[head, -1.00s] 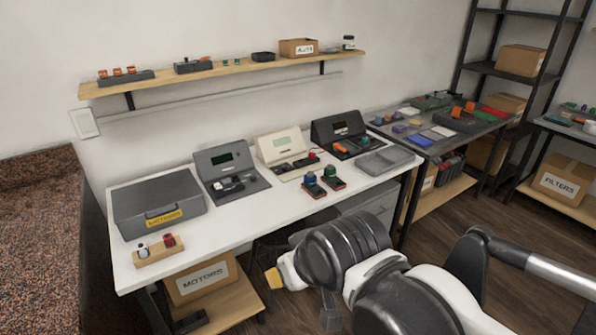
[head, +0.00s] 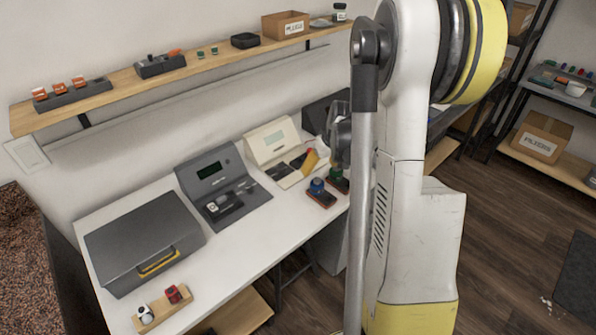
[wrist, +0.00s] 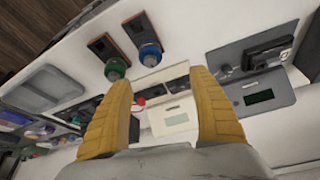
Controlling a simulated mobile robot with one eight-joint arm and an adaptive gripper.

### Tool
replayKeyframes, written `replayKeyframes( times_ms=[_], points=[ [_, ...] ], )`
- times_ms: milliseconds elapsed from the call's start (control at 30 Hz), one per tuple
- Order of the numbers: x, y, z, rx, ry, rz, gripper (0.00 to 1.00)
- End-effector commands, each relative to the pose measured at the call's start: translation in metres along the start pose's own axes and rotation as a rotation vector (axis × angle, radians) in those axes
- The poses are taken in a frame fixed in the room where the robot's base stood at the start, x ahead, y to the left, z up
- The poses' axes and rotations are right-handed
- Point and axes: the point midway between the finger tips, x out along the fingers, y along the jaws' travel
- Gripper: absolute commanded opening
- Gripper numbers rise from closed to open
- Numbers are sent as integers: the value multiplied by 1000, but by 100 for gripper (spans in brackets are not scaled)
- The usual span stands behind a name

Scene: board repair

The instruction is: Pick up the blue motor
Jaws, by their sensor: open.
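The blue motor (head: 317,186) stands upright on a small dark base on the white workbench, in front of the cream device. In the wrist view the blue motor (wrist: 149,54) lies beyond and between my yellow fingertips, with a green motor (wrist: 115,68) to its left. In the head view the green motor (head: 337,174) is just right of the blue one, partly hidden by my arm. My gripper (wrist: 162,80) is open and empty, above the bench, and touches neither motor. In the head view one yellow fingertip shows near the cream device; the rest is hidden.
A grey toolbox (head: 140,235) and a wooden block (head: 163,308) with red and white parts are at left. A shelf (head: 120,85) hangs above. The bench's front strip is partly clear.

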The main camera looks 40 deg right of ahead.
Motion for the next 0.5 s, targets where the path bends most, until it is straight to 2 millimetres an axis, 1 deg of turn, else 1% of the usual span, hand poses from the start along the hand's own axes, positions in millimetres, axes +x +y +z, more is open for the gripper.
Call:
replayKeyframes(
  times_ms=[33,133,233,400,500],
  points=[
    [7,11,2,6,-3,1,71],
    [19,23,6,10,-8,-1,71],
    [35,26,8,9,-10,-3,71],
    [65,26,9,9,-10,-2,71],
    [75,26,9,9,-10,-2,71]
  ],
)
